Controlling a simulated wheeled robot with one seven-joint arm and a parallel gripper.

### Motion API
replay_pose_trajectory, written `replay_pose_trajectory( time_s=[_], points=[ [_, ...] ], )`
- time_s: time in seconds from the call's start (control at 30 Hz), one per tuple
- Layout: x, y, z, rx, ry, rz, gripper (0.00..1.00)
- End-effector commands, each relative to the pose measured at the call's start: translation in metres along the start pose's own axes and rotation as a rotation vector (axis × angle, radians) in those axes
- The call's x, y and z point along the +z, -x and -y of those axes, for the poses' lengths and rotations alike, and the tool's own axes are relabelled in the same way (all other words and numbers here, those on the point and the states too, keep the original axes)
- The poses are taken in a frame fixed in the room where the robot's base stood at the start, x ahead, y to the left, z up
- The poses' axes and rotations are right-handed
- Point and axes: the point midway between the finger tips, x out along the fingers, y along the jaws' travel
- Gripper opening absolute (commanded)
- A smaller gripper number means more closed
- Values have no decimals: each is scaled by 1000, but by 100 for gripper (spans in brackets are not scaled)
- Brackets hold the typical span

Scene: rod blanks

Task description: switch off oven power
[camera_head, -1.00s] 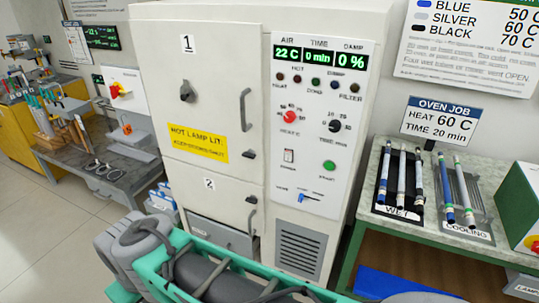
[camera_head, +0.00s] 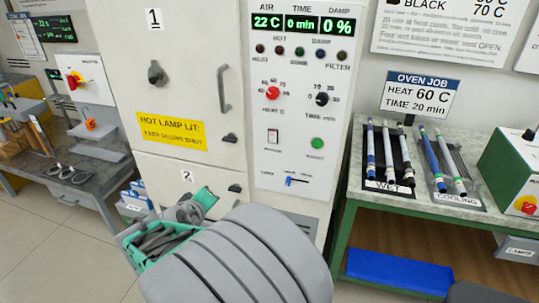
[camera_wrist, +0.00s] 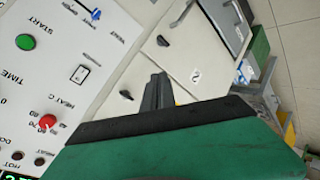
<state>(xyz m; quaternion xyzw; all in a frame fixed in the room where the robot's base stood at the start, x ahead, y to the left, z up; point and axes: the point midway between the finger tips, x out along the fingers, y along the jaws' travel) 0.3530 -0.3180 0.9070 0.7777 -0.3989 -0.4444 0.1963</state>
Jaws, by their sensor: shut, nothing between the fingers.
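The oven (camera_head: 190,90) is a tall cream cabinet with two doors, numbered 1 and 2, both closed. Its control panel (camera_head: 302,100) shows 22 C, 0 min and 0 %. A small white rocker switch (camera_head: 273,136) sits below the red heat knob (camera_head: 272,93); it also shows in the wrist view (camera_wrist: 80,73). I cannot read its position. The green start button (camera_head: 317,143) is to its right, and a blue lever (camera_head: 290,180) is below. My gripper (camera_wrist: 157,88) is shut and empty, in front of the oven and apart from the panel. In the head view my arm hides the oven's lower part.
At right, a green-framed table (camera_head: 350,150) holds rods on wet and cooling racks. A blue bin lies underneath.

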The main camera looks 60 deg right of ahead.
Motion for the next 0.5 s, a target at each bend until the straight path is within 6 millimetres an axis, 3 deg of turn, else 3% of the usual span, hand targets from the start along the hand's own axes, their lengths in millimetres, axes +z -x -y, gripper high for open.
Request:
replay_pose_trajectory(
  time_s=[0.03,0.1,0.2,0.3,0.5],
  points=[
    [30,-35,-31,183,86,-3,0],
    [44,-46,-82,407,244,-23,0],
    [49,-43,-122,609,457,-34,0],
    [45,-37,-137,700,580,-41,0],
    [41,-33,-142,722,610,-47,0]
  ],
)
